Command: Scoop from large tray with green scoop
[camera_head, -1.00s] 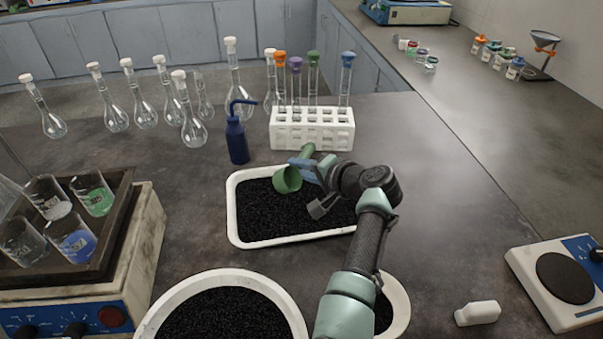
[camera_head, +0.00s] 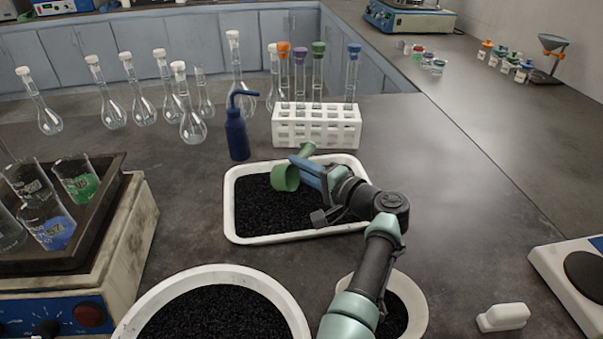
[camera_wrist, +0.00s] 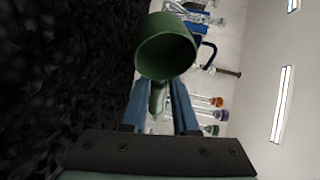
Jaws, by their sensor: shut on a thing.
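The green scoop (camera_head: 285,178) is in my gripper (camera_head: 303,166), over the back part of the large white tray (camera_head: 229,205). The tray is rectangular and holds black granules (camera_head: 262,212). In the wrist view, the scoop (camera_wrist: 166,47) shows its round cup, with its handle between the two blue fingers of my gripper (camera_wrist: 160,95). The scoop appears to be above the granules. I cannot tell whether anything is in the cup. My arm covers the right part of the tray.
A white test tube rack (camera_head: 316,128) and a blue wash bottle (camera_head: 237,135) stand close behind the tray. A round white bowl (camera_head: 135,318) and a smaller one (camera_head: 418,300) are in front. A shaker with beakers (camera_head: 130,240) stands left. The bench right of my arm is mostly clear.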

